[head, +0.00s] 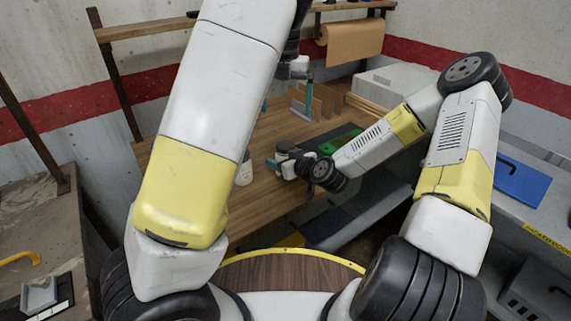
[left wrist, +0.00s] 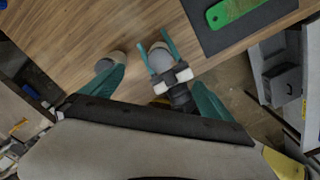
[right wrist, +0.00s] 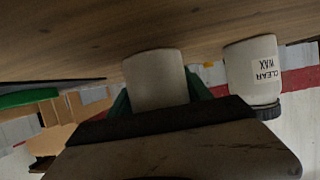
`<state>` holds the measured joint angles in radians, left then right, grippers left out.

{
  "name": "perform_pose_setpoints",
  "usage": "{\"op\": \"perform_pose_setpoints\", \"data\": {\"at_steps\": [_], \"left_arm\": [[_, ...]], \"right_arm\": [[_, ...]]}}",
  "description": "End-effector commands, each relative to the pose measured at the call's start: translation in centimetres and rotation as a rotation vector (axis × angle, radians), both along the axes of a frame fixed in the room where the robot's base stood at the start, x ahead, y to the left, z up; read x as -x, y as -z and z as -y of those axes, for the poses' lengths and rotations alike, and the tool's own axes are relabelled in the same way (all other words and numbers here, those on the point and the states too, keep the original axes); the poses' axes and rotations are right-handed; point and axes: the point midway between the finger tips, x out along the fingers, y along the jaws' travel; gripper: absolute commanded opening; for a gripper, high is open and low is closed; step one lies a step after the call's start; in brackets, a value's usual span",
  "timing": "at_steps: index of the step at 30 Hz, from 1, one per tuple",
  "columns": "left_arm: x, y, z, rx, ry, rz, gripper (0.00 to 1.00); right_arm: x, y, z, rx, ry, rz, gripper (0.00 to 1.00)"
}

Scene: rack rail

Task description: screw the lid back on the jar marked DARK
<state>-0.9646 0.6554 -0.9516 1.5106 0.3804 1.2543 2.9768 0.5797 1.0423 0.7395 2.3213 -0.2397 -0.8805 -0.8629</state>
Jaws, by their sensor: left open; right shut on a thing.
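My right gripper (head: 290,160) is shut around a pale jar (right wrist: 155,80) at the table's near edge. This jar also shows between the right gripper's teal fingers in the left wrist view (left wrist: 160,57). Its label is not visible, and my gripper hides its lid end in the right wrist view. A second jar, marked CLEAR WAX (right wrist: 252,70), stands beside it with a dark lid; it shows in the head view (head: 243,173). My left gripper (left wrist: 158,80) is open and empty above the jars. I cannot make out a loose lid or the DARK label.
A dark mat (left wrist: 215,40) with a green tool (left wrist: 235,10) lies on the wooden table (head: 270,210). A wooden rack (head: 318,103) stands at the back, with a brown paper roll (head: 355,42) above. My left arm hides much of the table's left side.

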Motion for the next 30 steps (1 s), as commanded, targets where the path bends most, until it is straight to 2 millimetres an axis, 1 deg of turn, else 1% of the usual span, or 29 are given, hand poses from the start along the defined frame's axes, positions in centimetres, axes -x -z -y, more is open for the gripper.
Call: {"op": "perform_pose_setpoints", "data": {"at_steps": [1, 3, 6, 9, 12, 19, 20, 21, 23, 24, 30], "left_arm": [[-0.1, -1.1, 0.0, 0.002, 0.001, 0.004, 0.98], [0.0, -2.3, 0.0, 0.001, -0.001, 0.003, 0.98], [0.0, -3.6, 0.0, 0.000, -0.001, 0.001, 0.98], [0.0, -4.4, 0.0, 0.000, 0.000, 0.001, 0.98], [0.0, -4.7, 0.0, 0.000, -0.001, 0.000, 0.98], [0.0, -4.7, 0.0, 0.000, -0.001, -0.001, 0.98], [0.0, -4.7, 0.0, 0.000, -0.001, 0.000, 0.98], [0.0, -4.7, 0.0, 0.000, -0.001, 0.000, 0.98], [0.0, -4.7, 0.0, 0.000, -0.001, 0.000, 0.98], [0.0, -4.7, 0.0, 0.000, -0.001, 0.000, 0.98], [0.0, -4.7, 0.0, 0.000, -0.001, 0.000, 0.98]], "right_arm": [[0.0, 0.0, 0.0, -0.001, 0.000, 0.001, 0.00], [0.0, 0.0, 0.0, -0.001, 0.000, 0.001, 0.00], [0.0, 0.0, 0.0, -0.001, 0.000, 0.001, 0.00], [0.0, 0.0, 0.0, -0.001, 0.000, 0.001, 0.00], [0.0, 0.0, 0.0, -0.001, 0.000, 0.001, 0.00], [0.0, 0.0, 0.0, -0.001, 0.000, 0.001, 0.00], [0.0, 0.0, 0.0, -0.001, 0.000, 0.001, 0.61], [0.0, 0.0, 0.0, -0.001, 0.000, 0.001, 0.69], [0.0, 0.0, 0.0, -0.001, 0.000, 0.001, 0.81], [0.0, 0.0, 0.0, -0.001, 0.000, 0.001, 0.83], [0.0, 0.0, 0.0, 0.000, 0.000, 0.000, 0.83]]}}
